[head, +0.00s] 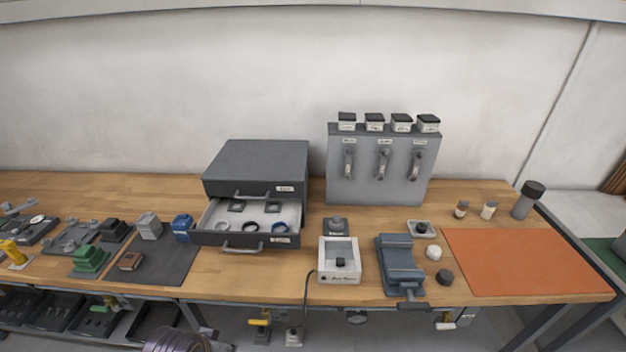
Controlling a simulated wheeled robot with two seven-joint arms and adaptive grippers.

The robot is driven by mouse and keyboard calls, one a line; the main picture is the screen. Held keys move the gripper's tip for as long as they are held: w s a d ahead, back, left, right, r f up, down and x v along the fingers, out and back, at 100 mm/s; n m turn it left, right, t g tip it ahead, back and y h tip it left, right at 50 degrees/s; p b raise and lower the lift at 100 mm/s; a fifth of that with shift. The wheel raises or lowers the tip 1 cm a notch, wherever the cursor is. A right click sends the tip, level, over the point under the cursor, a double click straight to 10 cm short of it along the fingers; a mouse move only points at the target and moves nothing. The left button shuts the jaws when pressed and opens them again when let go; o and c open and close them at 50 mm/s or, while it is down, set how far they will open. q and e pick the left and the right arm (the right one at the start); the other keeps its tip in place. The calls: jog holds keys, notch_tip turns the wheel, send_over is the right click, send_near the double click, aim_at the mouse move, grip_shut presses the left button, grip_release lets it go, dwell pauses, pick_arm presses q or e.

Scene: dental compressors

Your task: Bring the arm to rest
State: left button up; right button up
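Neither of my grippers shows in the head view, and I cannot make out an arm there. A wooden workbench (300,287) runs across the view. A dark grey drawer cabinet (257,165) stands on it, left of centre. Its lower drawer (247,239) is pulled open and holds several small rings and square parts. The upper drawer looks shut.
A grey panel (382,190) with hanging handles stands at the back. A white-framed box (339,268), a blue-grey vise (400,264) and an orange mat (525,262) lie along the front. Small fixtures crowd the left. A dark cylinder (527,202) stands far right.

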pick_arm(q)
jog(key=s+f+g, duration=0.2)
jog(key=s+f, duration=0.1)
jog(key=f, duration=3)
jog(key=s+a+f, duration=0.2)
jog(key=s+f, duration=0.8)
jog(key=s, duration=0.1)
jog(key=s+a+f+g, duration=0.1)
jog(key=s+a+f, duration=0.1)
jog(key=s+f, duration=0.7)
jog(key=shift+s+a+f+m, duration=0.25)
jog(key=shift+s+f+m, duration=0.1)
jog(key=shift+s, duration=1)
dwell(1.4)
